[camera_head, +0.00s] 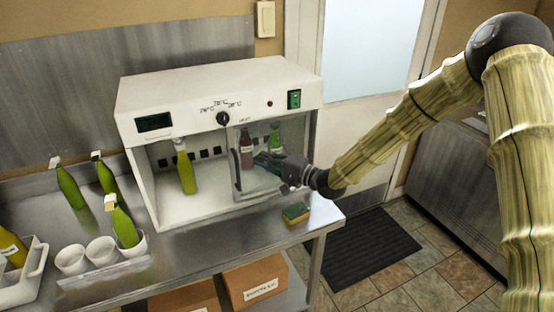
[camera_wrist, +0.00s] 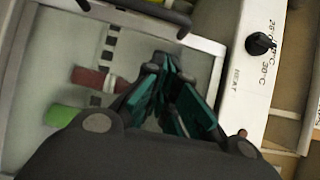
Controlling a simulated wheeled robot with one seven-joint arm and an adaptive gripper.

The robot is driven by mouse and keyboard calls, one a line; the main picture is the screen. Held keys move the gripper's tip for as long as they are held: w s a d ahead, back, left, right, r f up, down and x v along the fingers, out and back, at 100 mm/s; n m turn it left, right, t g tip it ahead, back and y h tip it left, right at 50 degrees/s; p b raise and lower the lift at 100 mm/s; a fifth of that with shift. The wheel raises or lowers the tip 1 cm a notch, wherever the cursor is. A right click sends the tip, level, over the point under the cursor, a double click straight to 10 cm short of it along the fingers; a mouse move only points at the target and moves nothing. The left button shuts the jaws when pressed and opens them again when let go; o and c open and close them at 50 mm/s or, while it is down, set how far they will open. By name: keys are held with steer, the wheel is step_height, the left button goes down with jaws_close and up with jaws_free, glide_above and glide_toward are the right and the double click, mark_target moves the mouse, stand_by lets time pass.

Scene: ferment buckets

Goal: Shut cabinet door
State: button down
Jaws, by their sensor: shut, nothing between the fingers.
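The white cabinet (camera_head: 220,90) stands on the metal counter. Its glass door (camera_head: 237,180) is partly open, with its free edge swung out near the middle of the opening and its hinge side seemingly at the right. A dark handle (camera_wrist: 140,10) is on the free edge. My gripper (camera_head: 260,160) is at the door's glass, right of that edge. In the wrist view my gripper (camera_wrist: 165,68) has its teal-padded fingers together, empty, over the pane. I cannot tell whether they touch the glass.
A yellow-green bottle (camera_head: 186,170), a red bottle (camera_head: 246,150) and a green bottle (camera_head: 275,138) stand inside the cabinet. A sponge (camera_head: 295,213) lies on the counter (camera_head: 190,250) in front. Green bottles and white cups (camera_head: 102,251) are at the left.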

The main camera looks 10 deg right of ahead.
steer(key=a, duration=0.1)
steer(key=a+p, duration=0.1)
steer(key=a, duration=0.2)
steer(key=shift+s+p, duration=0.25)
steer(key=shift+p, duration=0.1)
steer(key=s+a+b, duration=0.4)
steer(key=a, duration=0.9)
steer(key=s+a+b, duration=0.4)
steer(key=a, duration=0.8)
steer(key=shift+s+a, duration=0.2)
steer(key=shift+a, duration=0.2)
steer(key=shift+d, duration=0.1)
